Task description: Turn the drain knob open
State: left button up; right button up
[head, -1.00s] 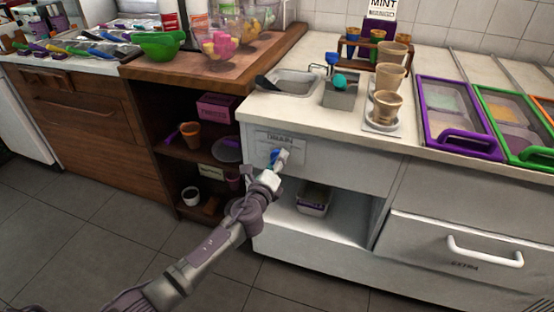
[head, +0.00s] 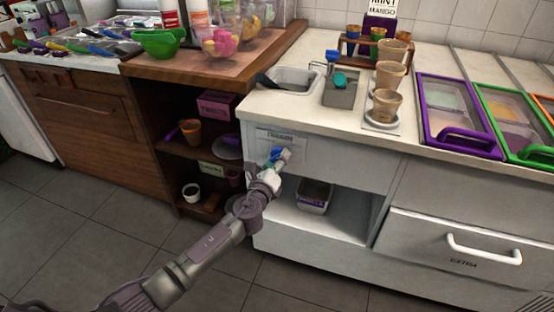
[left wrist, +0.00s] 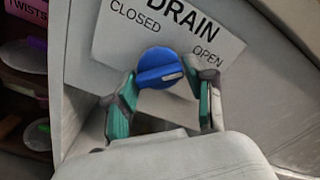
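The blue drain knob (head: 275,154) sits on the white counter's front, below the label plate reading DRAIN. In the left wrist view the knob (left wrist: 158,67) has its pale pointer mark towards the right, on the OPEN side. CLOSED is printed at the upper left of the label plate (left wrist: 120,45). My left gripper (left wrist: 160,75) has one fingertip at each side of the knob, and they appear to press on it. In the head view my left gripper (head: 283,157) covers part of the knob. My right gripper is not in view.
Above the knob, the white counter (head: 330,118) holds a sink basin (head: 296,77) and stacked cups (head: 388,88). An open shelf below holds a small container (head: 314,194). A drawer handle (head: 484,250) sticks out at the right. The floor in front is clear.

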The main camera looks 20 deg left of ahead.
pick_arm(q)
jog(key=shift+o, duration=1)
jog(key=shift+s, duration=0.1)
jog(key=s, duration=1.1)
jog(key=shift+s+a, duration=0.2)
jog(key=shift+s, duration=0.2)
